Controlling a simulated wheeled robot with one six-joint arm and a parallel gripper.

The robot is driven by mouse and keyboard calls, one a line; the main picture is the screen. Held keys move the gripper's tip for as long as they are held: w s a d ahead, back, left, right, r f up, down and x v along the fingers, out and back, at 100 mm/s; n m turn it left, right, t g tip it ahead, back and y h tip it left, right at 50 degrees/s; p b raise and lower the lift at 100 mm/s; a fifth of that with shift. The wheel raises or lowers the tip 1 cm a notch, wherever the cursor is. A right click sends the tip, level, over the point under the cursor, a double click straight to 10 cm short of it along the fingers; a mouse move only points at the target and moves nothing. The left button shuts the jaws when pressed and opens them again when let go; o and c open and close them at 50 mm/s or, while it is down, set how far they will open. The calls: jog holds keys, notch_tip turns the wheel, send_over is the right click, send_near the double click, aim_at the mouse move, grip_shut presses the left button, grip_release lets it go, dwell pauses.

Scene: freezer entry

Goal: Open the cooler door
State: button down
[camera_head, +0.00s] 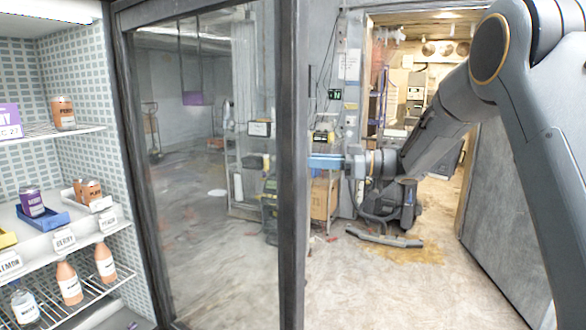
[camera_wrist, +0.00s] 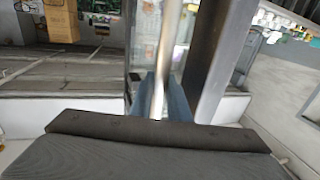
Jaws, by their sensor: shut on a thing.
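The cooler door (camera_head: 292,200) is a glass pane in a dark frame. It stands swung open in the head view, to the right of the uncovered cooler shelves. My gripper (camera_head: 322,162) is at the door's right edge, on its far side, and its blue fingers are partly hidden by the frame. In the wrist view, my gripper (camera_wrist: 161,98) is shut on the door handle (camera_wrist: 168,40), a pale metal vertical bar. The dark door frame (camera_wrist: 225,60) stands just right of the handle there. The handle cannot be made out in the head view.
Cooler shelves (camera_head: 75,245) with bottles, cans and small trays are at the left. A rack and a cardboard box (camera_head: 323,196) stand beyond the door. Open floor (camera_head: 390,290) lies at the lower right, beside a grey panel (camera_head: 500,210).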

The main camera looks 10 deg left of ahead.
jog(key=shift+d+r, duration=0.1)
jog(key=c, duration=1.7)
grip_release()
jog(key=shift+c, duration=0.2)
jog(key=shift+o, duration=0.3)
jog(key=d+b, duration=0.2)
jog(key=d, duration=0.5)
jog(key=shift+s+d+b, duration=0.15)
jog(key=shift+d+b, duration=0.2)
